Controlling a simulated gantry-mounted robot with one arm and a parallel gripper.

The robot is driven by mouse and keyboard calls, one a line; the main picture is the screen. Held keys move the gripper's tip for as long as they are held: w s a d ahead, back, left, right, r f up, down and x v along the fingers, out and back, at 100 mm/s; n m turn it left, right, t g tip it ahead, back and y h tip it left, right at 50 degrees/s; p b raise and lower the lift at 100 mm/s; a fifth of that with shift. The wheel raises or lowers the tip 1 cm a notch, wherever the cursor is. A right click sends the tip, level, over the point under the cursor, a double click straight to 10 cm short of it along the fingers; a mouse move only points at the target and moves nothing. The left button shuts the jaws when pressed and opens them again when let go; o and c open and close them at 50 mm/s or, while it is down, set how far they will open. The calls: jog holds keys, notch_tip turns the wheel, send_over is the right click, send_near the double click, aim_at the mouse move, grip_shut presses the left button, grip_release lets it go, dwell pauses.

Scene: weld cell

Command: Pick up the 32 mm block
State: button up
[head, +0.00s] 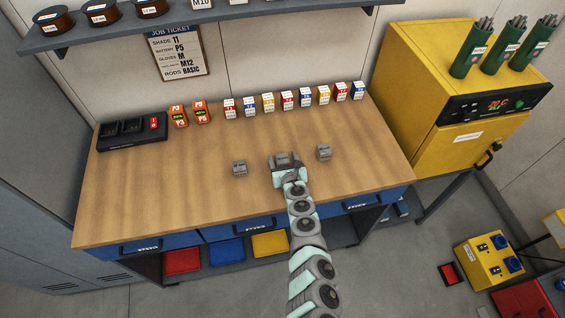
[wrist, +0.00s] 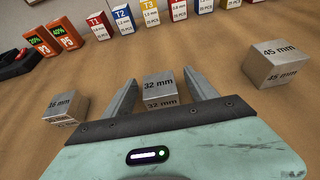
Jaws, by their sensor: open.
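The 32 mm block (wrist: 160,89) is a grey metal cube with its size printed on it. In the wrist view it stands on the wooden bench between the two fingers of my gripper (wrist: 163,90). The fingers are open, with a gap showing on each side of the block. In the head view my gripper (head: 283,160) is low over the middle of the bench and largely hides this block. A smaller block marked 26 mm or 16 mm, hard to read, (wrist: 66,108) stands to the left. A larger 45 mm block (wrist: 274,64) stands to the right.
The wooden bench (head: 160,190) is clear around the blocks. A row of small labelled boxes (head: 288,99) stands along the back, with orange battery packs (head: 179,116) and a black charger (head: 132,131) at left. A shelf (head: 225,22) hangs above the back.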

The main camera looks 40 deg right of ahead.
jog(key=shift+w, duration=0.2)
grip_shut()
dwell(0.7)
